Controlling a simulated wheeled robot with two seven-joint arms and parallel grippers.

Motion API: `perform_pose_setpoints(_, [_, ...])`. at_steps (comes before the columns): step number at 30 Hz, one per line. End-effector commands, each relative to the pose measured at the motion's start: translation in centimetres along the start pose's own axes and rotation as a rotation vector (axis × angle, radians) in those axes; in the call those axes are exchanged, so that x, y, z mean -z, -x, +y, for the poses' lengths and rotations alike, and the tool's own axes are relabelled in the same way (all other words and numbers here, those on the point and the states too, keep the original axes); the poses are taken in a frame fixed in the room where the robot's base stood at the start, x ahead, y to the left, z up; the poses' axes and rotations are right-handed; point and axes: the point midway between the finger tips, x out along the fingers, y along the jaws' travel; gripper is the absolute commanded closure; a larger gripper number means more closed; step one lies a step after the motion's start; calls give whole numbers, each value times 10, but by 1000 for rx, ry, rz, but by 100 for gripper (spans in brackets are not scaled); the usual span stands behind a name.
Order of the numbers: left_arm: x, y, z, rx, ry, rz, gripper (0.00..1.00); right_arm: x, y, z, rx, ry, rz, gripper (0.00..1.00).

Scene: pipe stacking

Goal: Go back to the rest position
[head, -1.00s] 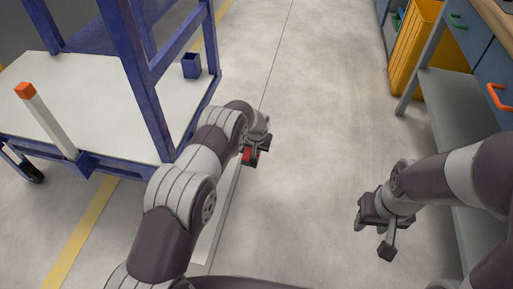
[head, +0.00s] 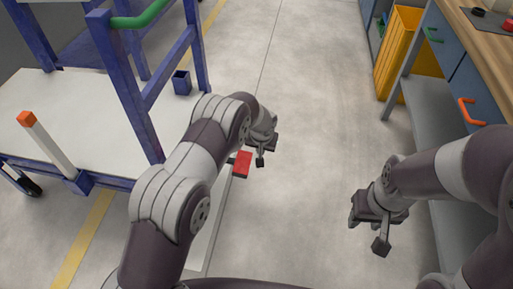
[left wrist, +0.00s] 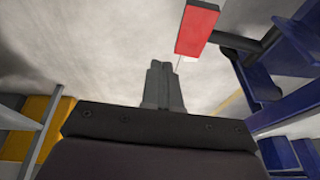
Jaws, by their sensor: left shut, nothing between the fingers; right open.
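My left gripper (head: 260,158) hangs over the floor at the end of my left arm in the head view, close beside a red block (head: 243,164). In the left wrist view its two fingers (left wrist: 162,88) are together with nothing between them. The red block (left wrist: 197,29) shows there beyond and to the right of the fingers, with a visible gap. My right gripper (head: 368,229) is at the right of the head view, over bare floor, with its fingers apart and empty. A white pipe with an orange end (head: 50,145) leans in a blue holder on the cart at left.
The blue-framed cart (head: 120,80) with a white deck stands left, with a green bar and an empty-looking blue socket (head: 182,83). A workbench (head: 488,28) with blue drawers and a yellow bin (head: 402,55) stand right. The floor between is clear. A pale strip lies partly behind my left arm.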

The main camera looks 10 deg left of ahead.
Motion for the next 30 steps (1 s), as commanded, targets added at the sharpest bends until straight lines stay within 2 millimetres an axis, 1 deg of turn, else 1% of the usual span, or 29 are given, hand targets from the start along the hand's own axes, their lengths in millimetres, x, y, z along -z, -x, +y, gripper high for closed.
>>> perform_pose_setpoints(15, [0,1,1,0,-1,0,100,0,0,0,0,0,0,57])
perform_pose_setpoints(17, [0,1,1,-1,-25,0,100,0,0,0,0,0,0,57])
perform_pose_setpoints(19, [-20,-5,1,-4,-59,-47,100,0,0,0,0,0,0,57])
perform_pose_setpoints(20, [-35,-7,0,-6,-72,-81,100,0,0,0,0,0,0,57])
perform_pose_setpoints(21, [-58,-2,-2,-11,-93,-133,100,0,0,0,0,0,0,57])
perform_pose_setpoints(23, [-86,23,-10,-23,-108,-194,100,0,1,0,0,0,0,57])
perform_pose_setpoints(24, [-103,44,-17,-30,-109,-226,100,0,0,0,0,0,0,57])
perform_pose_setpoints(26, [-128,78,-29,-42,-103,-264,100,0,0,0,0,0,0,57])
perform_pose_setpoints(27, [-144,99,-36,-49,-96,-282,100,0,0,0,0,0,0,57])
perform_pose_setpoints(29, [-168,130,-45,-58,-81,-302,100,0,0,0,0,0,0,57])
perform_pose_setpoints(30, [-183,149,-51,-63,-66,-311,100,0,0,0,0,0,0,57])
